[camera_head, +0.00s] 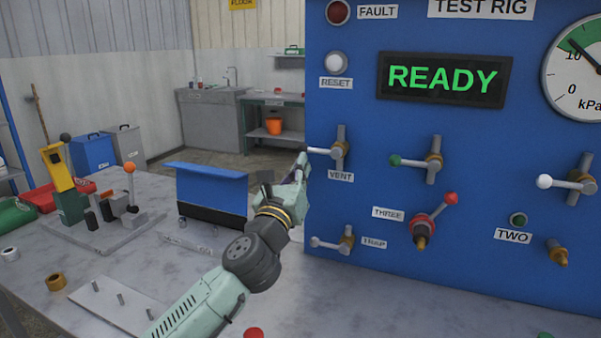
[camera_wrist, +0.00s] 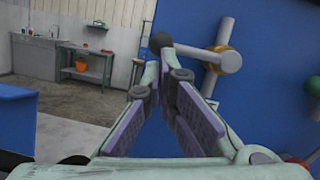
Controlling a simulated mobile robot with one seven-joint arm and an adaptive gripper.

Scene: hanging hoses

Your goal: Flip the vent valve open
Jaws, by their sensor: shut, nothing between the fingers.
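The vent valve (camera_head: 340,151) is on the blue test rig panel, above the VENT label (camera_head: 341,176). It has a grey body with a brass collar and a grey lever pointing left, roughly level. In the wrist view the vent valve (camera_wrist: 228,60) is at upper right, and its lever ends in a dark ball knob (camera_wrist: 158,41). My gripper (camera_head: 302,160) is at the lever's left end. In the wrist view my gripper (camera_wrist: 166,60) is shut and empty, its fingertips just below the knob in the picture. I cannot tell whether they touch it.
A green-knobbed valve (camera_head: 419,161) and a white-knobbed valve (camera_head: 570,182) are to the right. A small valve (camera_head: 334,242) and the red-knobbed THREE valve (camera_head: 430,220) are lower. The display (camera_head: 443,79) reads READY.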

